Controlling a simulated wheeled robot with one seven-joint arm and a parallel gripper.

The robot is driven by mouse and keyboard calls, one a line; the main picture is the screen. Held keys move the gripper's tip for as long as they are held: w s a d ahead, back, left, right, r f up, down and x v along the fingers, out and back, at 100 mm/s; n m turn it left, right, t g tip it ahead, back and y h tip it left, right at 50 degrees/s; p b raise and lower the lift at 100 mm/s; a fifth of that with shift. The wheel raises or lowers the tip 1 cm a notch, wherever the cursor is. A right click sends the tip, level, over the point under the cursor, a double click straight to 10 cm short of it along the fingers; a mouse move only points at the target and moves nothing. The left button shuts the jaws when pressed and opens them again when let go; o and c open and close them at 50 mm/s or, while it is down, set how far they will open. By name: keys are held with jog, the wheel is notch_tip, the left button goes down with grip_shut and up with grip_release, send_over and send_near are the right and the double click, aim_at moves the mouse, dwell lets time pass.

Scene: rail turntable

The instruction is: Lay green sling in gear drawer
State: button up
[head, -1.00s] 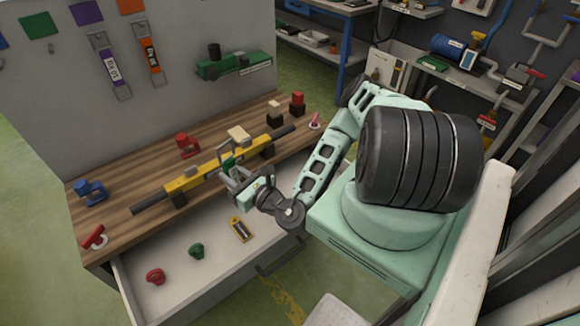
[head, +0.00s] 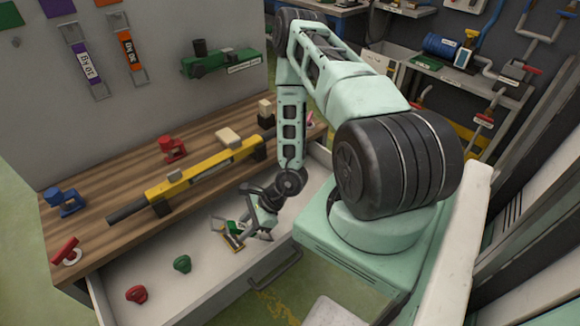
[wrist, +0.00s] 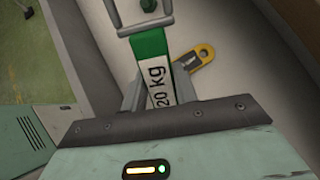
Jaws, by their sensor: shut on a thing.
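The green sling (wrist: 150,45), with a white "20 kg" label and a grey metal end loop, is held between my gripper's fingers in the wrist view. In the head view my gripper (head: 238,230) is shut on the sling, over the open gear drawer (head: 207,278), and the sling shows only as small green bits. I cannot tell whether the sling touches the drawer floor. A yellow tool (wrist: 202,55) lies in the drawer beside the sling in the wrist view.
A red shackle (head: 137,294) and a green shackle (head: 182,264) lie in the drawer's left part. The yellow beam (head: 205,168) lies on the wooden bench (head: 115,185) behind. Bare drawer floor shows between the shackles and my gripper.

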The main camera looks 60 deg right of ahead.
jog(key=d+n+g+h, duration=0.1)
jog(key=d, duration=0.1)
jog(key=s+d+r+n+g+h+p, duration=0.1)
jog(key=d, duration=0.2)
jog(key=s+d+n+g+h, duration=0.1)
jog(key=d, duration=0.1)
jog(key=shift+d+r+p, duration=0.15)
jog(key=shift+r+p, duration=0.15)
jog(key=shift+p, duration=0.1)
jog(key=d+r+n+g+h+p, duration=0.15)
jog(key=d+r+h, duration=0.35)
jog(key=d, duration=0.7)
jog(key=b, duration=0.4)
send_over(290, 210)
jog(key=shift+f, duration=2.65)
jog(key=shift+m+g+y, duration=0.25)
jog(key=shift+y, duration=0.15)
notch_tip(290, 210, down, 9)
jog(key=b, duration=1)
jog(key=shift+d, duration=0.1)
jog(key=o, duration=1.7)
jog(key=shift+c, duration=0.2)
notch_tip(290, 210, up, 7)
jog(key=p, duration=0.3)
jog(key=shift+p, duration=0.4)
